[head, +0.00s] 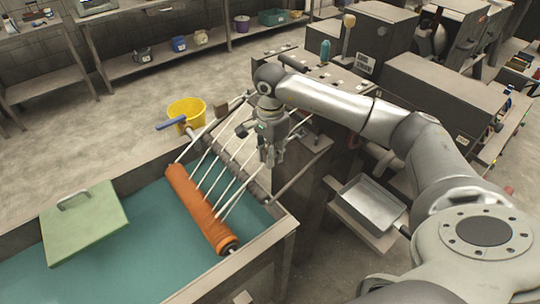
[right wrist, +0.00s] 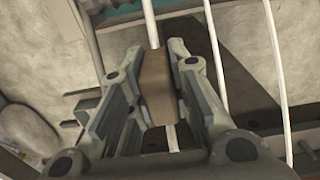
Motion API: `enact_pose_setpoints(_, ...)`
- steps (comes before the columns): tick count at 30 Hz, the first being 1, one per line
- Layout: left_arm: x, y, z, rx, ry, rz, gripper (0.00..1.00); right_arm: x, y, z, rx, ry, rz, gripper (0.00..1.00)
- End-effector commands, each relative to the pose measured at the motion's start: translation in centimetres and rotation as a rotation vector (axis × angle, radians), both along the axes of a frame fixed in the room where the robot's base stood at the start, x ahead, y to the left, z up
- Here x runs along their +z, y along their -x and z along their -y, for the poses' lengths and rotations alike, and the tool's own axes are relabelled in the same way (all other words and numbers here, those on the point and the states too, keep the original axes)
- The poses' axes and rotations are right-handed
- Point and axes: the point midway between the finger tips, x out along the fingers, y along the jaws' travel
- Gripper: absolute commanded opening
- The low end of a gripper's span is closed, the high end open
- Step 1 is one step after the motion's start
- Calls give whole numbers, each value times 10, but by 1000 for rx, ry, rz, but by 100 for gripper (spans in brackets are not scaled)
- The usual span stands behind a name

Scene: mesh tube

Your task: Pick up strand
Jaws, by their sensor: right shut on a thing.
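Several white strands (head: 238,172) run from an orange roll (head: 205,210) up to the right in the head view. My right gripper (head: 270,158) points down over the strands on the right side. In the right wrist view, my right gripper is shut on a brown block (right wrist: 155,85) on one strand (right wrist: 151,25). This strand enters the block from above, and a white length shows below it. Other strands (right wrist: 217,50) pass to the right, outside the fingers. The gripped block is hidden in the head view. My left gripper is not in view.
The roll lies over a teal-bottomed trough (head: 140,245) with a wooden rim. A green lidded board (head: 85,222) lies at its left. A yellow bucket (head: 187,110) stands behind. A metal tray (head: 370,203) sits at right, and grey machine housings (head: 435,95) stand beyond my arm.

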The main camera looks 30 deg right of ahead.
Motion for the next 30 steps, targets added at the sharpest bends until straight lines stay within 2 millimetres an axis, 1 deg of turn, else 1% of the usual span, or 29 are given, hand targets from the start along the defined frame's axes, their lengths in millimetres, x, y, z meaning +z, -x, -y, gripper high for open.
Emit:
enact_pose_setpoints(5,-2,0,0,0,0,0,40,6,-1,0,0,0,2,0)
enact_pose_setpoints(8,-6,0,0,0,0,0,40,15,-1,0,-1,-1,4,0)
enact_pose_setpoints(11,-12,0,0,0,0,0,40,30,-1,0,0,1,6,0)
enact_pose_setpoints(15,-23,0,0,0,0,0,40,50,17,-7,4,2,6,0)
enact_pose_setpoints(20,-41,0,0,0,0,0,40,89,46,-22,5,2,10,0)
enact_pose_setpoints(23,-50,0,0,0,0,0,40,97,68,-31,5,3,5,0)
enact_pose_setpoints(24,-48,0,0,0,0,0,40,105,76,-34,4,3,7,0)
enact_pose_setpoints(30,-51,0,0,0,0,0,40,121,108,-49,2,3,4,0)
